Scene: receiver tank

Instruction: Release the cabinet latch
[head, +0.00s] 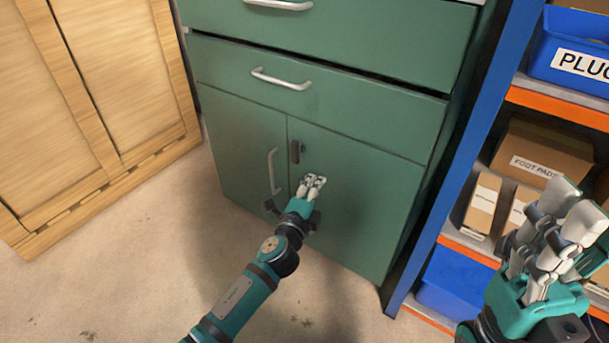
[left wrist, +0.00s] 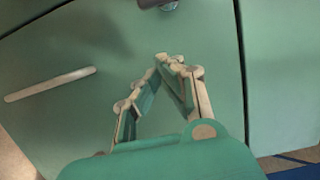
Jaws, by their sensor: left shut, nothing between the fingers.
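The green cabinet (head: 365,185) has two lower doors. A small dark latch (head: 295,151) sits high on the right door, near the seam between the doors. In the left wrist view the latch (left wrist: 157,4) shows only in part at the top edge. My left gripper (head: 313,180) is shut and empty, just below and slightly right of the latch, apart from it. In the left wrist view the left gripper's fingertips (left wrist: 170,58) meet in front of the door face. My right gripper (head: 571,208) is open and empty at the far right, before the shelves.
Drawers with a bar handle (head: 281,79) are above. A blue-framed shelf rack (head: 465,150) holds boxes at right. A wooden crate (head: 100,100) stands left. Floor between is clear.

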